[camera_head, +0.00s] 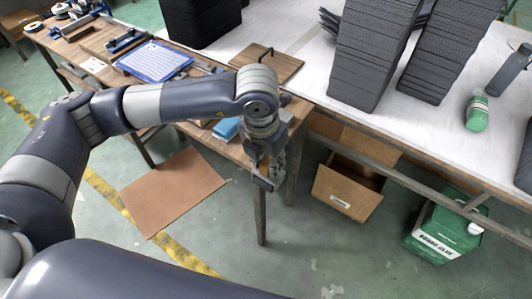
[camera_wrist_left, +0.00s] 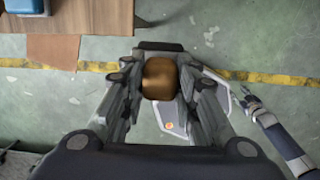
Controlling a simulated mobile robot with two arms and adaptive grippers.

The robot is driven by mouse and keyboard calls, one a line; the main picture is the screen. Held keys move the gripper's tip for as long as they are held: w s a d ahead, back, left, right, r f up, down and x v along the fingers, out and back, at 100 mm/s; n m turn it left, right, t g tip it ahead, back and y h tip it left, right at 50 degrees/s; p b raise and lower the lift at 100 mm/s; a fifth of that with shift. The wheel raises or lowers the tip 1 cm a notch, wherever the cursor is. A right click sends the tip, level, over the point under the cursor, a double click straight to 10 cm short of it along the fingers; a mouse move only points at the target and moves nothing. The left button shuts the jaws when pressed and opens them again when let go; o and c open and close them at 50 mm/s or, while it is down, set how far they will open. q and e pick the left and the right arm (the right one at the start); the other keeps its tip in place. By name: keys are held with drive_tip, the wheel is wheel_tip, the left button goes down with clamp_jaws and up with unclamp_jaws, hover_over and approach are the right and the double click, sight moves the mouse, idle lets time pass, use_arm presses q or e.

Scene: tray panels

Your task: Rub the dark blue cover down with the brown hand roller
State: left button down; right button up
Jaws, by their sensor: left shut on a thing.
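My left gripper (camera_head: 268,178) hangs pointing down in front of the wooden bench's right end, over the floor. In the head view the roller cannot be made out. A blue gridded sheet (camera_head: 155,61) lies flat on the bench. I cannot tell whether it is the dark blue cover or a mat. My right gripper (camera_wrist_left: 246,96) shows small in the left wrist view; its fingers are unclear.
A board with a blue-handled tool (camera_head: 124,42) and a clipboard-like wooden board (camera_head: 267,62) lie on the bench (camera_head: 200,40). Stacks of black trays (camera_head: 368,50) and a green bottle (camera_head: 477,112) stand on the white table. An open cardboard box (camera_head: 345,192) sits below.

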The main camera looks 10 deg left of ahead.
use_arm(q)
drive_tip(key=c, duration=1.9)
unclamp_jaws()
drive_tip(key=shift+c, duration=1.4)
